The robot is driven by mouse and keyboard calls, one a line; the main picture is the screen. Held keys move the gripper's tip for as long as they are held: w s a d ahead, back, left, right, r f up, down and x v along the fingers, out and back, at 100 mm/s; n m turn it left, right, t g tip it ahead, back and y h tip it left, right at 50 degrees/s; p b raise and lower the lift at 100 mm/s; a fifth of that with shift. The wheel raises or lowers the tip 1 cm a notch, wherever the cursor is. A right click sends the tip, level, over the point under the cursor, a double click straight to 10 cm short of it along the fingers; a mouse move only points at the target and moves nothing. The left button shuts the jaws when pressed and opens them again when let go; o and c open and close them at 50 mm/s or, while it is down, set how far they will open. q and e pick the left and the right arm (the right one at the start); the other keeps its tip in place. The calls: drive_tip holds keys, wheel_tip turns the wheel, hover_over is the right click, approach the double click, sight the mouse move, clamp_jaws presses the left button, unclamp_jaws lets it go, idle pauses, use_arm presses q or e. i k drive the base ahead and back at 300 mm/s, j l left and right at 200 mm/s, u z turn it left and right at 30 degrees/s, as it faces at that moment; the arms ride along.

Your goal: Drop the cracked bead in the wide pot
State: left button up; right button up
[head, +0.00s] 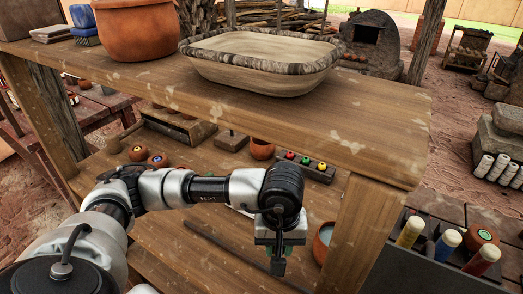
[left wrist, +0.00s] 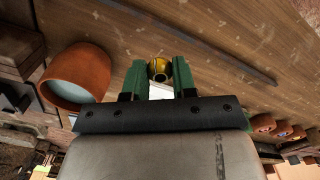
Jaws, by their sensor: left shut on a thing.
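My left gripper (head: 277,262) points down over the lower shelf in the head view. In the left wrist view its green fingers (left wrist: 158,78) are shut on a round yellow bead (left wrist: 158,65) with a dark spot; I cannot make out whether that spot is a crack. The bead is hidden in the head view. A terracotta pot (head: 325,238) with a pale inside stands just right of the gripper, and it also shows in the left wrist view (left wrist: 101,72), left of the fingers and apart from them. A large terracotta pot (head: 137,30) stands on the top shelf. My right gripper is out of view.
A wide bark-rimmed basin (head: 262,78) sits on the top shelf (head: 330,115), which overhangs the lower shelf. A small rack with coloured beads (head: 305,168) and a small clay cup (head: 262,149) stand behind my arm. A dark stick (left wrist: 215,45) lies on the lower shelf.

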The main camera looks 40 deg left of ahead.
sight(266, 155)
drive_tip(key=u, duration=1.1)
